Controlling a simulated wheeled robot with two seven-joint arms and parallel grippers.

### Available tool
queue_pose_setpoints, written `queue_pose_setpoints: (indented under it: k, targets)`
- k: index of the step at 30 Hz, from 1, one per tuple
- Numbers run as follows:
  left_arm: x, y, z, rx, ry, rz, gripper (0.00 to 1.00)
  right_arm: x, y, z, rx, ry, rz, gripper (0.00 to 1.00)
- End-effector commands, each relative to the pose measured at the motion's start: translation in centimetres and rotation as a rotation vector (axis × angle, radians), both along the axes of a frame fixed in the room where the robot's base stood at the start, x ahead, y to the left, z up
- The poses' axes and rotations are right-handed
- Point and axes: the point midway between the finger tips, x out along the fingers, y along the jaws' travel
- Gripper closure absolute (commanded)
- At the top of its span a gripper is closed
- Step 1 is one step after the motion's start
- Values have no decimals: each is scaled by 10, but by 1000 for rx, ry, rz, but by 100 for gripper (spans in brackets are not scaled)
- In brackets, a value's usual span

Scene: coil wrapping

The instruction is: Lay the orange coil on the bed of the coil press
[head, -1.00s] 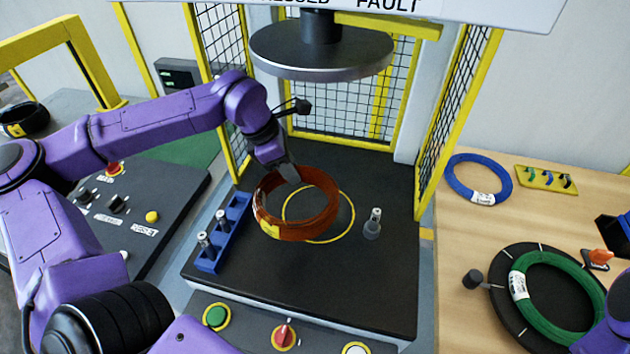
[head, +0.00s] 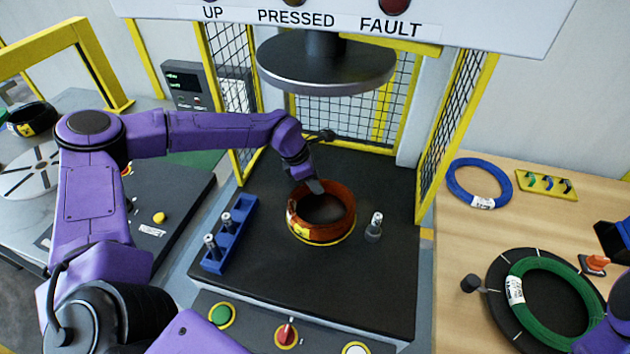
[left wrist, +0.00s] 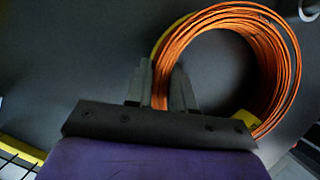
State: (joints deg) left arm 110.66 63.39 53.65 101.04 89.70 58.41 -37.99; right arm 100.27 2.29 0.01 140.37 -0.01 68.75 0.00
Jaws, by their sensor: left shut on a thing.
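The orange coil (head: 334,232) is over the yellow ring marked on the dark bed (head: 270,285) of the coil press, low down; I cannot tell whether it touches the bed. Part of the yellow ring shows along its near edge. My left gripper (head: 312,192) is shut on the coil's far left wall. In the left wrist view the fingers (left wrist: 163,95) straddle the left side of the orange coil (left wrist: 285,60). The round press plate (head: 325,75) hangs well above.
A blue rack with metal pegs (head: 232,238) stands left of the coil, and a small metal peg (head: 374,228) stands right. Yellow mesh guards (head: 455,135) flank the bed. On the wooden table lie a blue coil (head: 457,180) and a green coil (head: 520,318).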

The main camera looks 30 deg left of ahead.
Motion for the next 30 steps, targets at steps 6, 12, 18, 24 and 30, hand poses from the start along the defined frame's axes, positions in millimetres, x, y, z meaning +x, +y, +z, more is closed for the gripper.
queue_pose_setpoints:
  k: [6, 12, 18, 24, 30]
  targets:
    - [0, 0, -1, 0, 0, 0, 52, 0, 0, -1, 0, 0, 0, 50]
    - [0, 0, -1, 0, 0, 0, 52, 0, 0, -1, 0, 0, 0, 50]
    - [-3, 5, 15, -2, -4, 2, 52, 0, 0, -3, 0, 0, 0, 50]
    - [-14, 21, 63, -2, -7, 2, 52, 0, 0, -10, 0, 0, 0, 50]
    - [-25, 33, 100, -2, -2, 1, 52, 0, 0, -13, 0, 0, 0, 50]
